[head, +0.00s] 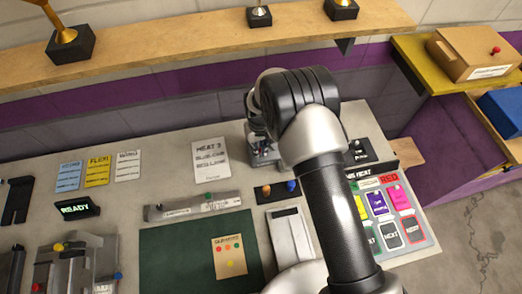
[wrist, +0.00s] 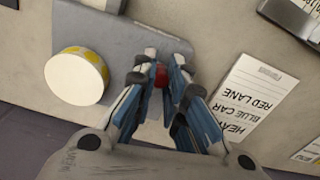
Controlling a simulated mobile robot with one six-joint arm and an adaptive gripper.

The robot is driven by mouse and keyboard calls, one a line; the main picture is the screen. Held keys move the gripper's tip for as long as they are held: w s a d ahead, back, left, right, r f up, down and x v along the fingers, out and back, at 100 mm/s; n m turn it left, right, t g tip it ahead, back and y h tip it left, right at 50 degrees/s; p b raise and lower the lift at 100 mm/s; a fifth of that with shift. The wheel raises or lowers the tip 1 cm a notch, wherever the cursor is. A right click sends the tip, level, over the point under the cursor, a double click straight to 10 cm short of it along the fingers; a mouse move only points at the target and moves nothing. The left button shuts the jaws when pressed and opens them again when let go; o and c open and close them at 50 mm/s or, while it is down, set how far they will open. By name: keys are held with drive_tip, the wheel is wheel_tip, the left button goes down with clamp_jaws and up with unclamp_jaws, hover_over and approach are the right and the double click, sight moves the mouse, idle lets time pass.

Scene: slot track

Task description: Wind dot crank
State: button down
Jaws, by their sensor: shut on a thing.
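My gripper (wrist: 164,62) is shut on a small red knob (wrist: 161,78) in the wrist view, with its fingers on either side of it. The knob seems to be the crank's handle; the crank arm is hidden by the fingers. A pale round drum with yellow dots (wrist: 75,78) sits just left of the fingers on a grey plate (wrist: 118,28). In the head view my arm covers most of this spot; part of a grey metal device (head: 264,153) shows below the wrist, and the fingers cannot be made out clearly.
A heat card (head: 211,161) lies left of the device, and also shows right of my gripper in the wrist view (wrist: 252,100). A wooden shelf (head: 200,42) runs behind.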

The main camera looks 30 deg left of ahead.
drive_tip(key=shift+s+a+m+b, duration=0.15)
drive_tip(key=shift+m+b, duration=0.3)
drive_tip(key=shift+m, duration=0.25)
drive_tip(key=c, duration=1.6)
unclamp_jaws()
wheel_tip(320, 180, up, 12)
